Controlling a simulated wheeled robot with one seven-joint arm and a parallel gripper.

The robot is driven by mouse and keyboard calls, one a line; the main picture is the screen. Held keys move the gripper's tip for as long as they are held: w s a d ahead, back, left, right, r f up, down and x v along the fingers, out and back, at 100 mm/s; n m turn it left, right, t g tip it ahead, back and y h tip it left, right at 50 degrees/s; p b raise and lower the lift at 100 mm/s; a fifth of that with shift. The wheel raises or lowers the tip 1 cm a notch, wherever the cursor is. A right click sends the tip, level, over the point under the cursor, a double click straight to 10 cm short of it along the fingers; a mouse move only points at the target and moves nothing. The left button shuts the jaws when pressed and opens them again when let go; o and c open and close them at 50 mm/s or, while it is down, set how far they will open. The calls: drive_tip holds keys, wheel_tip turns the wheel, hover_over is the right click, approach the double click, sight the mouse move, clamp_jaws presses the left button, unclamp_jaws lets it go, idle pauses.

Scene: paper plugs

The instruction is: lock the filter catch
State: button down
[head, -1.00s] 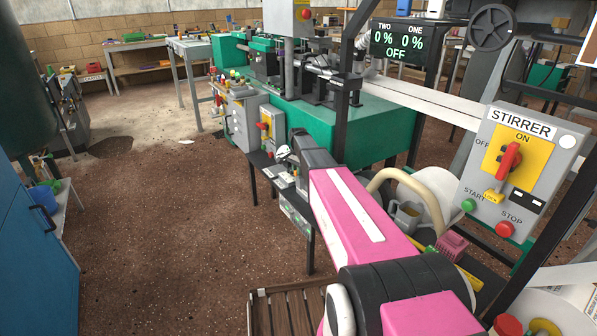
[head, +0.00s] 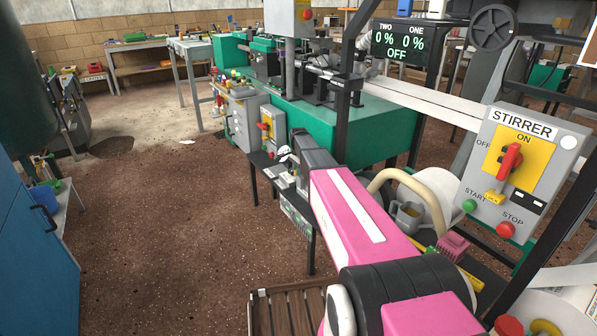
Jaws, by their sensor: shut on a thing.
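My pink arm (head: 345,205) reaches from the bottom right toward the middle of the head view. Its far end is a dark grey block (head: 317,153) above a small dark table. I cannot make out my gripper or its fingertips; the arm's end hides that area. I cannot pick out the filter catch in this view either, so how it stands cannot be told.
A small dark table (head: 265,166) stands beside the arm's far end, by the green machine (head: 375,127). The stirrer panel (head: 515,165) is close on the right. A blue cabinet (head: 35,250) stands at the left. The brown floor between is mostly clear.

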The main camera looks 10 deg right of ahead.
drive_tip(key=c, duration=1)
unclamp_jaws()
drive_tip(key=shift+c, duration=0.2)
wheel_tip(320, 180, up, 11)
drive_tip(key=s+f+n, duration=0.4)
drive_tip(key=s, duration=0.7)
drive_tip(key=s+a+f+n, duration=0.1)
drive_tip(key=s+f+n, duration=0.3)
drive_tip(key=s, duration=0.7)
drive_tip(key=s+f+n, duration=0.5)
drive_tip(key=s, duration=0.7)
drive_tip(key=shift+a+n, duration=0.25)
drive_tip(key=shift+n, duration=0.15)
